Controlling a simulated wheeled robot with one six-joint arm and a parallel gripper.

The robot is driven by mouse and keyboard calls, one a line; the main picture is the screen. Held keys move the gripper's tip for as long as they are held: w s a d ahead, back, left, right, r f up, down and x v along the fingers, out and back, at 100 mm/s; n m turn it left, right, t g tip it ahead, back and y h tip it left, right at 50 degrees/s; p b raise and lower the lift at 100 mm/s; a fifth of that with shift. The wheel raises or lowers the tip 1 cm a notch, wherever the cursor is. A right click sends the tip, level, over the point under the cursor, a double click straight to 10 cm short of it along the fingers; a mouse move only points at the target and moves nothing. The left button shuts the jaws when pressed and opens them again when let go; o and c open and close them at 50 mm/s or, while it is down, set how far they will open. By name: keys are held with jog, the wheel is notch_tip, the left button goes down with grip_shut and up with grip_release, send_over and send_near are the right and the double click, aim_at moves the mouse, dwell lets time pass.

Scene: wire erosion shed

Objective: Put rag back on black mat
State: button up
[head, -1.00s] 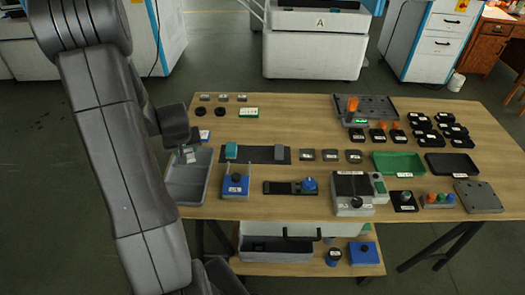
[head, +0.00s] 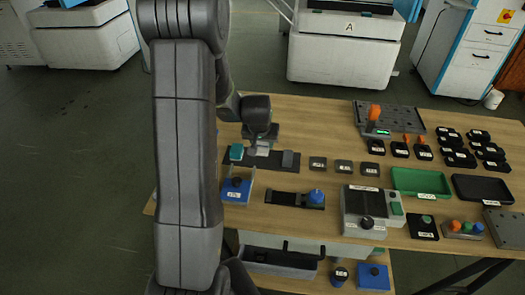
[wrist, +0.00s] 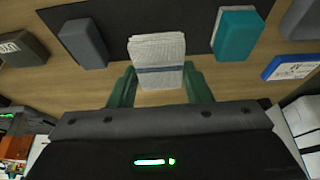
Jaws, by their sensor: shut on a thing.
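My gripper (wrist: 160,88) is shut on the rag (wrist: 158,62), a white folded cloth with a blue stripe. The rag also shows in the head view (head: 262,149), below the gripper. The black mat (head: 275,166) lies on the table, with a teal block (head: 236,152) at its left end and a grey block (head: 287,159) at its right. In the wrist view the rag overlaps the edge of the mat (wrist: 192,24), between the grey block (wrist: 83,43) and the teal block (wrist: 236,35). I cannot tell whether the rag touches the mat.
A blue stand (head: 237,190) is in front of the mat's left end. Several small labelled grey blocks (head: 343,167) stand in a row right of the mat. A green tray (head: 420,182) and a grey machine box (head: 362,211) are farther right. My arm hides the table's left end.

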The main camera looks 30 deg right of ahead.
aim_at(261, 147)
jog(key=shift+f, duration=1.9)
jog(key=shift+f, duration=0.1)
jog(key=o, duration=1)
jog(key=shift+s+a+r, duration=0.1)
jog(key=shift+r, duration=0.55)
jog(key=v, duration=1.1)
